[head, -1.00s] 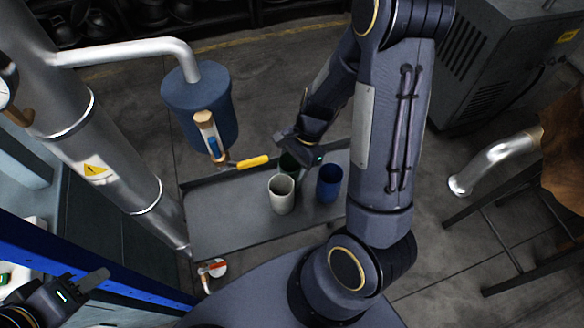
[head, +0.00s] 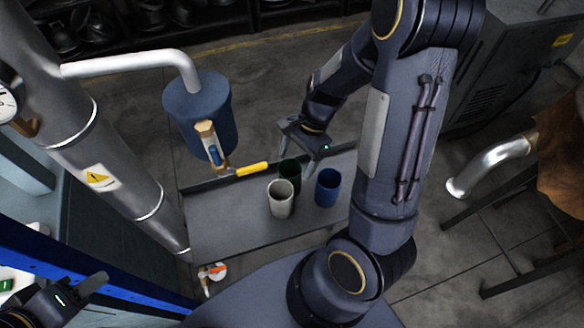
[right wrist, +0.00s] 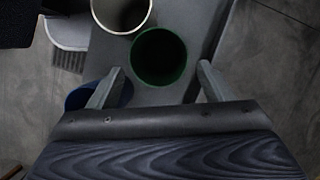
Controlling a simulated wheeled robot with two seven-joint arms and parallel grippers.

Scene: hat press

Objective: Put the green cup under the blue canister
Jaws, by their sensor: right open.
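The green cup (head: 289,170) stands upright on the grey tray table, behind the white cup (head: 281,203) and left of the blue cup (head: 327,187). The blue canister (head: 203,105) hangs from a pipe at upper left, with a tap and yellow handle (head: 252,163). My right gripper (head: 299,149) is open just behind and right of the green cup. In the right wrist view, the green cup (right wrist: 160,57) appears ahead between the open fingers (right wrist: 160,75); I cannot tell if they touch it. My left gripper (head: 88,287) is at lower left, away from the cups.
The tray table (head: 225,222) is bare on its left part, below the canister. A thick metal column (head: 110,150) stands to the left. A red-handled valve (head: 213,270) is near the table's front edge. A stool (head: 500,220) and a metal cabinet (head: 500,80) are on the right.

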